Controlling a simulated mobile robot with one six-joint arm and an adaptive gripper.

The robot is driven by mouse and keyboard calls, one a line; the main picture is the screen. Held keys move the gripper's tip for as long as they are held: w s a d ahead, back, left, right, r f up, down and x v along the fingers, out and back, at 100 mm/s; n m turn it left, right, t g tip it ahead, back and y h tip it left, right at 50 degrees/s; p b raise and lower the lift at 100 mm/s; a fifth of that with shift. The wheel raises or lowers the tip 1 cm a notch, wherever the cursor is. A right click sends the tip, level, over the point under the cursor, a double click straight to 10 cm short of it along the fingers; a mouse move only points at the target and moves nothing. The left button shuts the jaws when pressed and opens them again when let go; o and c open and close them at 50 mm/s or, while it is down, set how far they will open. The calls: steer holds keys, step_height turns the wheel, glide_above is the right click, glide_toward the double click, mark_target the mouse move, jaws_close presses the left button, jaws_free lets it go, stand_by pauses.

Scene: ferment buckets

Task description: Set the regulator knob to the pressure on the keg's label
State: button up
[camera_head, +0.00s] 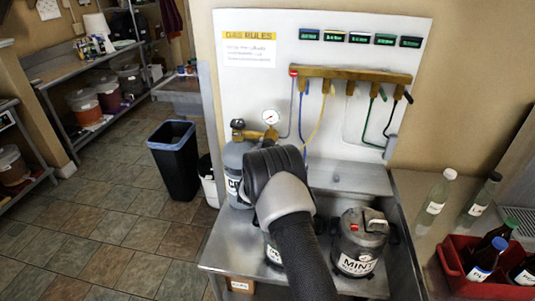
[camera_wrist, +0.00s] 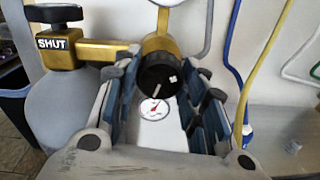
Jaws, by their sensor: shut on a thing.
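The regulator knob (camera_wrist: 157,72) is round and black with a small white mark, below the brass regulator body (camera_wrist: 158,44). My gripper (camera_wrist: 161,80) has its two padded fingers on either side of the knob and is shut on it. A small white dial (camera_wrist: 154,109) with a red needle shows between the fingers below the knob. In the head view my wrist hides the knob; a round gauge (camera_head: 270,117) shows above it. A keg labelled MINT (camera_head: 352,262) stands on the steel bench, lower right; no pressure figure is legible. Another keg is mostly hidden behind my arm.
A grey gas cylinder (camera_wrist: 70,108) with a valve marked SHUT (camera_wrist: 55,43) stands close left of my fingers. A yellow hose (camera_wrist: 264,60) and a blue hose (camera_wrist: 231,45) hang at right. A red crate (camera_head: 455,272) of bottles stands far right.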

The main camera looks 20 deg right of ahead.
steer(key=shift+s+d+m+t+y+b, duration=0.2)
steer(key=shift+m+b, duration=2.05)
steer(key=shift+m, duration=4.7)
steer(key=shift+w+a+m+t+y+b, duration=0.2)
steer(key=shift+m+b, duration=2)
steer(key=shift+m, duration=4.75)
steer(key=shift+d, duration=0.1)
steer(key=o, duration=1.1)
steer(key=shift+c, duration=0.2)
steer(key=shift+s, duration=0.15)
